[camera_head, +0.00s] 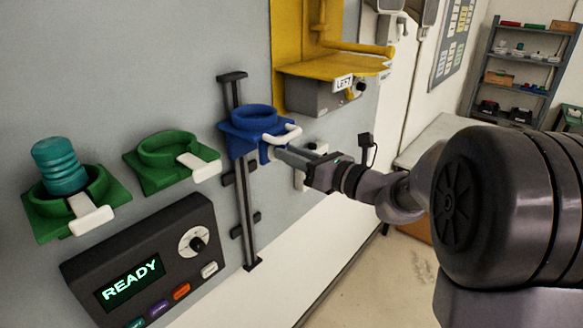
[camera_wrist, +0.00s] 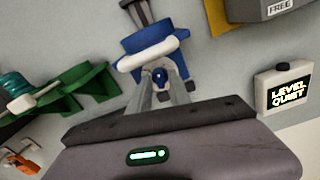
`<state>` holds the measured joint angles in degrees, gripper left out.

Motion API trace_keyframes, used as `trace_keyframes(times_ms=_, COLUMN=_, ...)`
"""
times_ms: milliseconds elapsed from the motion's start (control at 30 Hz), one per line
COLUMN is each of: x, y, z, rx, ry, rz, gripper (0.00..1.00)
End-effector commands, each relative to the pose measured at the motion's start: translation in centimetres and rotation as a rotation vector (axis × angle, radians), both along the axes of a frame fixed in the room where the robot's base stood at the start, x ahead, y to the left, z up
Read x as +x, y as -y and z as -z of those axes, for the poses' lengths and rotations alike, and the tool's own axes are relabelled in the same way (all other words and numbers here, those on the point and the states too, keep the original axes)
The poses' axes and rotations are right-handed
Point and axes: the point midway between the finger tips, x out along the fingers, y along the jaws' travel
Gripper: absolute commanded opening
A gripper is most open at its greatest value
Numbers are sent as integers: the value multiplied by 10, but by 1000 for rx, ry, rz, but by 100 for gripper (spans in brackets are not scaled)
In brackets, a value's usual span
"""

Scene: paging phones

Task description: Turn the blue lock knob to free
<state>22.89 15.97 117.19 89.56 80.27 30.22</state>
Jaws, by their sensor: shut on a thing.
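A blue ring holder (camera_head: 255,122) with a white curved bar rides on a dark vertical rail (camera_head: 243,190) on the grey wall. In the wrist view the holder (camera_wrist: 150,38) is above my fingers. The small blue lock knob (camera_wrist: 160,73) sits under the white bar (camera_wrist: 150,56), between my fingertips. My gripper (camera_wrist: 161,82) is shut on the knob, one finger at each side. In the head view my gripper (camera_head: 274,153) reaches the holder's lower front from the right, and the knob is hidden or too small to tell. Its turn position is unclear.
Left are two green holders, one empty (camera_head: 168,160) and one with a teal ribbed cylinder (camera_head: 60,165). Below is a dark panel reading READY (camera_head: 130,280). A yellow bracket (camera_head: 335,65) with a grey box (camera_head: 318,97) is upper right. A LEVEL QUIET display (camera_wrist: 288,92) is right.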

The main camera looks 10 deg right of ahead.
Motion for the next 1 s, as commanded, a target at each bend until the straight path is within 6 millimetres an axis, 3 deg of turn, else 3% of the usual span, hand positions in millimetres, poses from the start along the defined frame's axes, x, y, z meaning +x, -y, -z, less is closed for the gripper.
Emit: trace_keyframes(times_ms=1000, x=0, y=0, z=4, rx=-699, ry=509, rz=1, gripper=0)
